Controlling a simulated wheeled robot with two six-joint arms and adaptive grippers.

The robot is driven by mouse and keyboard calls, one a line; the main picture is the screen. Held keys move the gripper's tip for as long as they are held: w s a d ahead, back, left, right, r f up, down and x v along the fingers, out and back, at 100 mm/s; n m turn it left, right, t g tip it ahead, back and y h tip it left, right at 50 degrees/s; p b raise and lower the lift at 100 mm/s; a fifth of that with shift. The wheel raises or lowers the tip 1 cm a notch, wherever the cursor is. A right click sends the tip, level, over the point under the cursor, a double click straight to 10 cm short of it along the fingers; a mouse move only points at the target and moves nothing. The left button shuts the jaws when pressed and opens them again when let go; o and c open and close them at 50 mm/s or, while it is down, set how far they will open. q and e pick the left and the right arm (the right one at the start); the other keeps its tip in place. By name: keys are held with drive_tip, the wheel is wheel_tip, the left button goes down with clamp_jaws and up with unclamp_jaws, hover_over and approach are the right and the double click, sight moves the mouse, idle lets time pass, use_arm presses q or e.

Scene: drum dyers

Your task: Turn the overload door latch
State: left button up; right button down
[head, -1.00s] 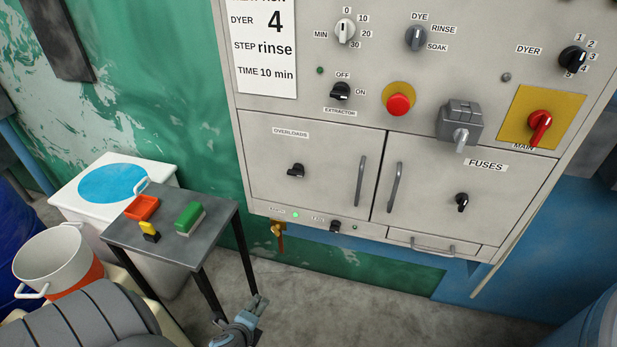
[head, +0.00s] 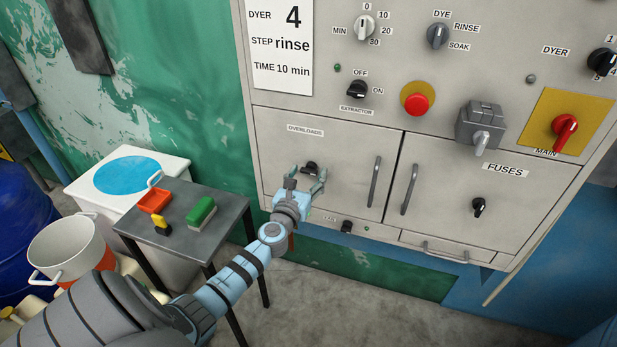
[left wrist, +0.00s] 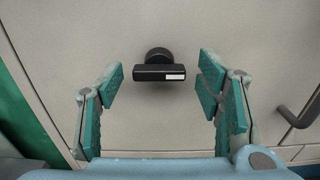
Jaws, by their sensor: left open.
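The overload door (head: 340,150) is the left door of the grey cabinet, under the label OVERLOADS, and looks shut. Its black latch (head: 311,167) shows just above my left gripper (head: 306,180) in the head view, partly hidden by it. In the left wrist view the latch (left wrist: 159,73) is a black bar lying level on a round base, with a white mark at its right end. My left gripper (left wrist: 159,98) is open and empty, its teal fingers on either side of the latch, apart from it. My right gripper is not in view.
A door handle (head: 374,182) stands to the right of the latch. The fuses door (head: 450,190) has its own black latch (head: 479,207).

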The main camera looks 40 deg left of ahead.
use_arm(q)
drive_tip(key=shift+w+a, duration=0.1)
drive_tip(key=c, duration=1.2)
drive_tip(key=shift+o, duration=0.2)
drive_tip(key=shift+n, duration=0.4)
drive_tip(key=n+b, duration=0.1)
drive_tip(key=n, duration=0.2)
drive_tip(key=n+b, duration=0.1)
drive_tip(key=n, duration=0.4)
drive_tip(key=n+b, duration=0.1)
drive_tip(key=n, duration=0.3)
drive_tip(key=shift+n+b, duration=0.3)
drive_tip(key=shift+b, duration=0.05)
drive_tip(key=shift+n+b, duration=0.75)
drive_tip(key=shift+n, duration=1.55)
